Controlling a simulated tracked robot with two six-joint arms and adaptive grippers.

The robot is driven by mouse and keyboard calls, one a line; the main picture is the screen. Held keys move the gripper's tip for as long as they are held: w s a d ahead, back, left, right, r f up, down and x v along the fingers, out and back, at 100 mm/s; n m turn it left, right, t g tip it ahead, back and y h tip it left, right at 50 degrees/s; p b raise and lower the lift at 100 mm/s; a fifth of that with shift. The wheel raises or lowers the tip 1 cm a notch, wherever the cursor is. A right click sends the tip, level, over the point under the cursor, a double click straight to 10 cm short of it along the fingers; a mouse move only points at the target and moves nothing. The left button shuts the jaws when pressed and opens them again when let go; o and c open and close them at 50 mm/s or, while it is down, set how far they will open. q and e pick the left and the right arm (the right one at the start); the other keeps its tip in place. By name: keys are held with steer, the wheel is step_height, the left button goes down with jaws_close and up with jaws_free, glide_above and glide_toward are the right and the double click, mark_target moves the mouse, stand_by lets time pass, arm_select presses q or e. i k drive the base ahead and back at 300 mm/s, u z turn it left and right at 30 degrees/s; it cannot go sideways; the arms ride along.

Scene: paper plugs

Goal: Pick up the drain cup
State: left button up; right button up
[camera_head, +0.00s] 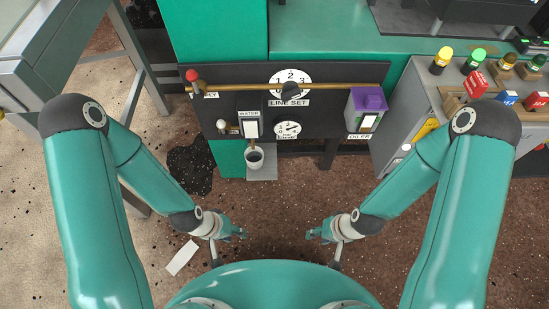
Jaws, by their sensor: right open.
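The drain cup (254,160) is a small white cup with a dark inside. It stands upright on a grey ledge (262,174) under the unit marked WATER (249,126). My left gripper (230,248) is below the cup in the picture and a little to its left, apart from it. Its fingers look spread and empty. My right gripper (324,249) is below and to the right of the cup, also apart from it, open and empty. Only the cup's upper part and side show.
A dark panel with dials (290,77) and a brass pipe (240,88) stands behind the cup. A purple-topped oiler (367,103) is at its right. A dark spill (192,165) and a white paper strip (182,257) lie on the floor. The floor before the ledge is clear.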

mark_target(254, 157)
steer(key=z, duration=0.4)
steer(key=k, duration=0.9)
